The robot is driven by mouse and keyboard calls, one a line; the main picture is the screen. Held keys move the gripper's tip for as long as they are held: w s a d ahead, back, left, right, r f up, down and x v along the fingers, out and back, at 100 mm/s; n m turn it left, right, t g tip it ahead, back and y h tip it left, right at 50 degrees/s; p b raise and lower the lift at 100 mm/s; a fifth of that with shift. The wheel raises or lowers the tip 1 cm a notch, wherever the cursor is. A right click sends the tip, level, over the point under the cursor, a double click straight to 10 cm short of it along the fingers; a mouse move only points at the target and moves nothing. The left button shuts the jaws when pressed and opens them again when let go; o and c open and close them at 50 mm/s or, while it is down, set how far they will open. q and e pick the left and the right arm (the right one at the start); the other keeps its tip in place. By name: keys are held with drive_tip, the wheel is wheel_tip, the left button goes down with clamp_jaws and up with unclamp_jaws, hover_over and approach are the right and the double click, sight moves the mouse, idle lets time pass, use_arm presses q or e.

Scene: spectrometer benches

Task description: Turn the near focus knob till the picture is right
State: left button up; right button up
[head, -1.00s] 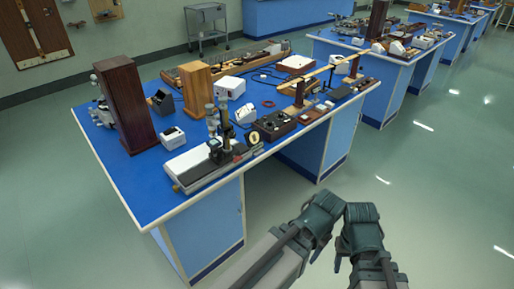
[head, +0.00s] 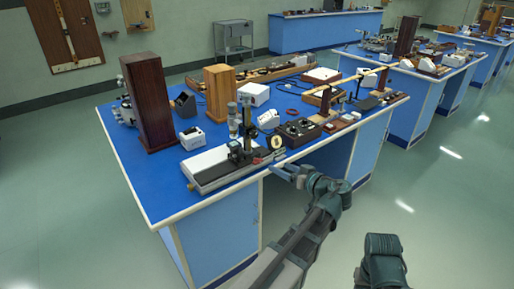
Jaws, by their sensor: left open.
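On the near edge of the closest blue bench stands a measuring microscope (head: 238,148) with an upright dark column on a long pale base (head: 212,166). Its focus knobs are too small to tell apart, and I cannot single out the near one. A black disc with a cream centre (head: 276,142) stands just right of it. My left gripper (head: 284,173) is open and empty at the bench's front edge, to the right of and nearer than the microscope, apart from it. My right arm shows at the lower right; its gripper is not visible.
A tall dark wooden box (head: 148,105) and a lighter wooden box (head: 219,92) stand behind. The blue bench top (head: 145,185) is bare at the left front.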

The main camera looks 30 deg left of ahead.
sight(255, 136)
use_arm(q)
drive_tip(key=w+a+r, duration=0.1)
drive_tip(key=w+a, duration=0.1)
drive_tip(key=a, duration=0.3)
drive_tip(key=w+a+r+n+y, duration=0.1)
drive_tip(key=w+a, duration=0.2)
drive_tip(key=a, duration=0.1)
drive_tip(key=w+a+r+t+y, duration=0.1)
drive_tip(key=w+a, duration=0.1)
drive_tip(key=a, duration=0.3)
drive_tip(key=shift+w+a+r+n+b, duration=0.2)
drive_tip(key=shift+w+a+n+b, duration=0.1)
drive_tip(key=shift+w+n+b, duration=0.1)
drive_tip(key=shift+s, duration=0.1)
clamp_jaws()
